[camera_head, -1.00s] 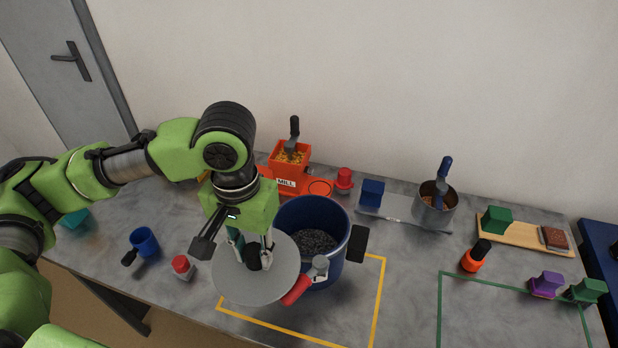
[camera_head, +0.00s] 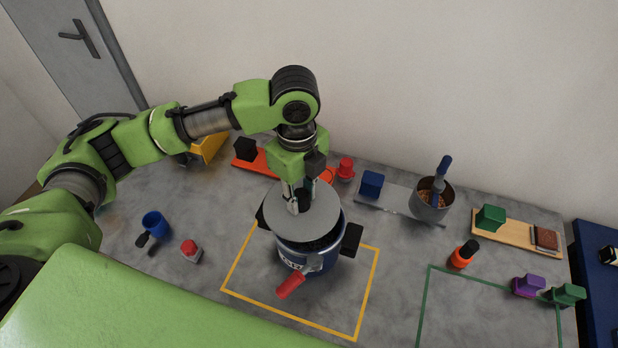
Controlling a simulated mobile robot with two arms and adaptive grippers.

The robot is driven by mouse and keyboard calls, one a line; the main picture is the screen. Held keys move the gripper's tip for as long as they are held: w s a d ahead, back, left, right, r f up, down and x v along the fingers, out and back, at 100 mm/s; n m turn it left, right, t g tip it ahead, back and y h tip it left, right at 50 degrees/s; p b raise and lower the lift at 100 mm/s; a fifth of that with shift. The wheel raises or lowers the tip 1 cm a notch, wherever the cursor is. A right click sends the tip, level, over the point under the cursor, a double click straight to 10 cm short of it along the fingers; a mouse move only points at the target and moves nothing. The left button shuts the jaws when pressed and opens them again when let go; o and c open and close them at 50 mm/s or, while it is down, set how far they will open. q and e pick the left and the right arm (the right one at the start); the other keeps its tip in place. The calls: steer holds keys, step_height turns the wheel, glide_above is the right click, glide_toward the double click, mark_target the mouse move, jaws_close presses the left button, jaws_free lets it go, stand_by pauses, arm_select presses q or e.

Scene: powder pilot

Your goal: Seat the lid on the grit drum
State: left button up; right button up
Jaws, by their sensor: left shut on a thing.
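The grit drum (camera_head: 289,252) is a dark blue drum with black side handles and a grey clamp with a red lever (camera_head: 290,285) on its front. It stands inside the yellow outlined square. The round grey lid (camera_head: 318,218) is over the drum's mouth. A dark strip of the opening shows below the lid's front edge, so the lid looks raised or off centre; I cannot tell whether it touches the rim. My left gripper (camera_head: 298,206) comes down from above and is shut on the lid's dark knob, which its fingers partly hide. My right gripper is not in view.
The orange mill (camera_head: 262,163) is partly hidden behind my left arm. A red-capped item (camera_head: 345,168), a blue block (camera_head: 371,184) and a steel pot (camera_head: 431,199) stand behind right. A blue cup (camera_head: 154,224) and another red-capped item (camera_head: 191,250) are left. The green outlined area is mostly clear.

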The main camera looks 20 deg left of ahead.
arm_select(q)
steer(key=m, duration=0.1)
steer(key=m+p, duration=0.1)
steer(key=r+m, duration=0.1)
steer(key=shift+w+d+m, duration=0.35)
steer(key=shift+m, duration=0.05)
steer(key=shift+d+m+p, duration=0.1)
steer(key=shift+m+p, duration=0.35)
steer(key=shift+m, duration=0.35)
steer(key=shift+w+d+m, duration=0.15)
steer(key=shift+w+m, duration=0.1)
steer(key=shift+m, duration=0.55)
steer(key=shift+w, duration=0.1)
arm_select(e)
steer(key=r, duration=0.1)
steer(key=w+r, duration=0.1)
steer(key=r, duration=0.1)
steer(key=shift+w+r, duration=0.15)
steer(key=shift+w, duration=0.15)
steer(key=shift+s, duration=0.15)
arm_select(q)
steer(key=shift+p, duration=0.3)
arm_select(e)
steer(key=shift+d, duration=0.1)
